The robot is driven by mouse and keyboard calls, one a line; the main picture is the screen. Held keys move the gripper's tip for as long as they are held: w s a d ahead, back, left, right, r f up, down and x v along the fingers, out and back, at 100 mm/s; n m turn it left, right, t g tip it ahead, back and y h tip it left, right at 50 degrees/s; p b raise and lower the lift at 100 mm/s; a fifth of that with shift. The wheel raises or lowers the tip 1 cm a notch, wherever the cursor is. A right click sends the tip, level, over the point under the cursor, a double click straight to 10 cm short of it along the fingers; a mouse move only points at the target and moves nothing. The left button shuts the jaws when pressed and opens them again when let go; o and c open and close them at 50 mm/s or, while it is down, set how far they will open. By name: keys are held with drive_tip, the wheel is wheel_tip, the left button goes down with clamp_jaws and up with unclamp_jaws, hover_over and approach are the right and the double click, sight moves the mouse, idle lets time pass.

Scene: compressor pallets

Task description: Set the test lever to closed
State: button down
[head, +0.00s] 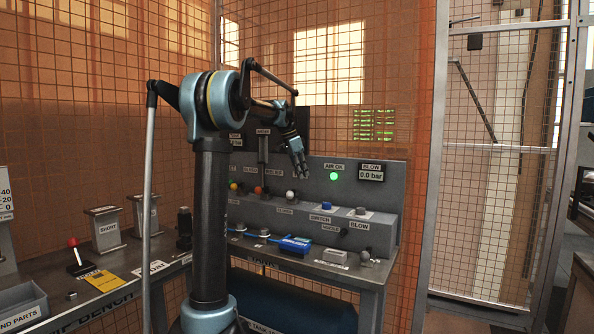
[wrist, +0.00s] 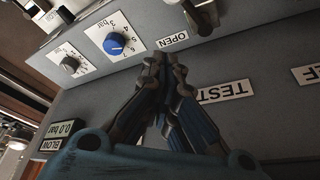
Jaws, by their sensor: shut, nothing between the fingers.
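The TEST label (wrist: 222,92) shows upside down on the grey panel in the wrist view, with an OPEN label (wrist: 172,40) beyond it. I cannot make out the test lever for certain; my fingers cover the panel between these labels. A pale round knob (head: 291,195) sits on the panel below my gripper in the head view and may belong to it. My gripper (head: 301,174) points down in front of the panel, its fingers together and empty. In the wrist view my gripper (wrist: 166,64) covers the panel beside the TEST label. The lever's position cannot be read.
A green AIR OK lamp (head: 334,176) is lit; the BLOW display (head: 371,172) reads 0.0 bar. A blue tool (head: 295,243) lies on the bench below.

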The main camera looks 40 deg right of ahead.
sight(291, 194)
drive_tip(key=f, duration=0.5)
drive_tip(key=shift+w+a+f, duration=0.1)
drive_tip(key=shift+a+f, duration=0.2)
drive_tip(key=shift+a, duration=0.1)
drive_tip(key=shift+w+a+f, duration=0.1)
drive_tip(key=shift+w+a, duration=0.05)
drive_tip(key=shift+a, duration=0.45)
